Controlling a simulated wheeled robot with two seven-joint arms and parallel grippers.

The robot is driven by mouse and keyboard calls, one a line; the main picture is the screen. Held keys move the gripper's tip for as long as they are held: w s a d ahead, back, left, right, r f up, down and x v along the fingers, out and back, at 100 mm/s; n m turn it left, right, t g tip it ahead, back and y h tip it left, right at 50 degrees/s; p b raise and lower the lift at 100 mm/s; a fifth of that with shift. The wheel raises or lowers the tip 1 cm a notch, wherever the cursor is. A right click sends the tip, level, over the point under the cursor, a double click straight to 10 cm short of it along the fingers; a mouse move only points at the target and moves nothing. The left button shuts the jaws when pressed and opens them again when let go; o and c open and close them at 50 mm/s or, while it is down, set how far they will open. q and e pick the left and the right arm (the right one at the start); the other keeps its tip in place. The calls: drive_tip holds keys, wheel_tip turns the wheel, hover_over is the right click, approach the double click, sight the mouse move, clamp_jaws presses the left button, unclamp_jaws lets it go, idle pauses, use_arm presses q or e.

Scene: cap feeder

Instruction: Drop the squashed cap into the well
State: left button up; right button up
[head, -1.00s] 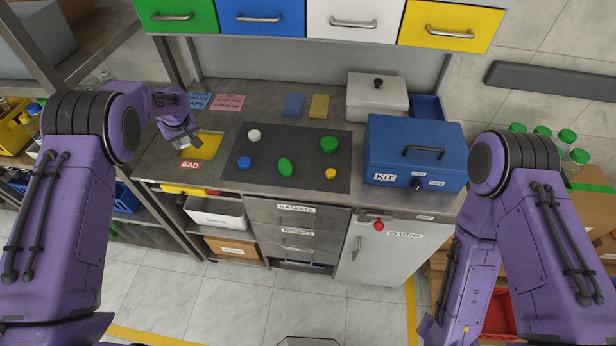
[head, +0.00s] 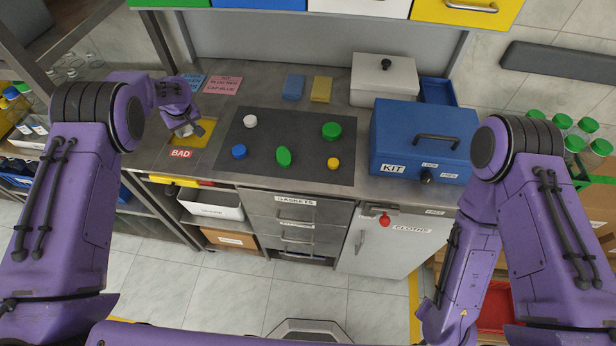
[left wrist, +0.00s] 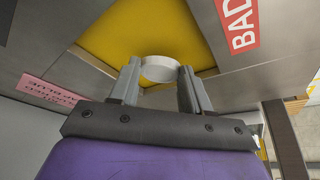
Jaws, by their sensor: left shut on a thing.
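My left gripper (head: 195,130) is over the yellow-floored well (head: 180,141) beside the red BAD label, at the left of the bench. In the left wrist view its two fingers (left wrist: 160,88) are shut on a white round cap (left wrist: 160,68), seen against the yellow well (left wrist: 120,30). Whether this cap is squashed is hard to tell from here. On the dark mat (head: 310,133) lie another white cap (head: 250,121), a blue cap (head: 239,152), an oval, squashed-looking green cap (head: 283,157), a round green cap (head: 331,131) and a yellow cap (head: 333,163). My right gripper is out of view.
A blue KIT box (head: 420,145) and a white lidded box (head: 384,80) stand right of the mat. Pink (head: 223,85) and blue labels lie behind the well. Coloured drawers (head: 465,12) hang above the bench. A shelf post rises at the left.

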use_arm(q)
drive_tip(key=shift+s+r, duration=0.15)
drive_tip(key=shift+r, duration=0.05)
drive_tip(key=o, duration=1.1)
drive_tip(key=shift+s+r, duration=0.2)
drive_tip(key=shift+s, duration=0.05)
drive_tip(key=shift+c, duration=0.2)
drive_tip(key=shift+w+f, duration=0.15)
drive_tip(key=shift+w, duration=0.05)
drive_tip(key=b+v, duration=0.2)
drive_tip(key=v, duration=0.8)
drive_tip(key=shift+s+r+b, duration=0.15)
drive_tip(key=shift+r+b, duration=0.1)
drive_tip(key=shift+b, duration=0.05)
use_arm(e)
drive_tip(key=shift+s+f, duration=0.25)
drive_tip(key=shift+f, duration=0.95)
use_arm(q)
drive_tip(key=shift+d+f, duration=0.1)
drive_tip(key=shift+d, duration=0.05)
